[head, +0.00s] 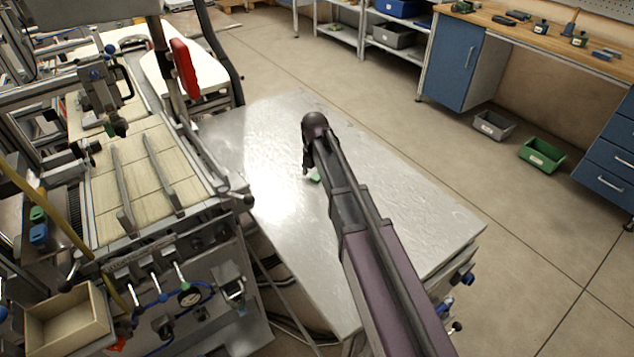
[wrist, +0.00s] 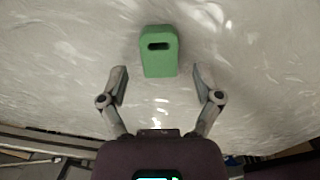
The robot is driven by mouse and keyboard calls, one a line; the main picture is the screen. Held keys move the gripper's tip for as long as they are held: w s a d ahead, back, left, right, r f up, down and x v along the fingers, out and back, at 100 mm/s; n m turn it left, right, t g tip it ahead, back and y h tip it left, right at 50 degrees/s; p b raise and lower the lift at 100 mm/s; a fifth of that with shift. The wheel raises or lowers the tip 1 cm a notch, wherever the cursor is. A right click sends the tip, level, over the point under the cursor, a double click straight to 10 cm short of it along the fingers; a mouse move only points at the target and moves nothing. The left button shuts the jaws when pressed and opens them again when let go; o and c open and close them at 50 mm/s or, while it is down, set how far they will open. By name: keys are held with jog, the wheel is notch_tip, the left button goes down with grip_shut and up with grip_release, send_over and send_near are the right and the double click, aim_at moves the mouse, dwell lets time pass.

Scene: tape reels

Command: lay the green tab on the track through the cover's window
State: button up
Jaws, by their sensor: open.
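The green tab (wrist: 158,62) lies on the bare metal table, with a dark slot across its upper part in the wrist view. In the head view only a small green piece of it (head: 315,178) shows beside my arm. My gripper (wrist: 160,78) is open, with one finger to each side of the tab's lower end and gaps between. Nothing is held. In the head view my gripper (head: 306,168) is small and partly hidden by my wrist. I cannot make out the cover, its window or the track.
The metal table (head: 410,215) is otherwise clear. A machine with a pale slatted bed (head: 133,190) and rails stands to the left, with a red part (head: 185,68) on a post. An empty wooden box (head: 68,325) is at lower left. A workbench (head: 545,40) stands behind.

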jog(key=shift+f, duration=0.15)
dwell(0.5)
jog(key=c, duration=0.8)
jog(key=shift+c, duration=0.4)
notch_tip(320, 180, up, 3)
jog(key=p, duration=0.3)
jog(key=s, duration=0.5)
jog(key=s+r+p, duration=0.1)
jog(key=s, duration=0.4)
jog(key=s+r+p, duration=0.1)
jog(key=s, duration=0.5)
jog(key=shift+a, duration=0.25)
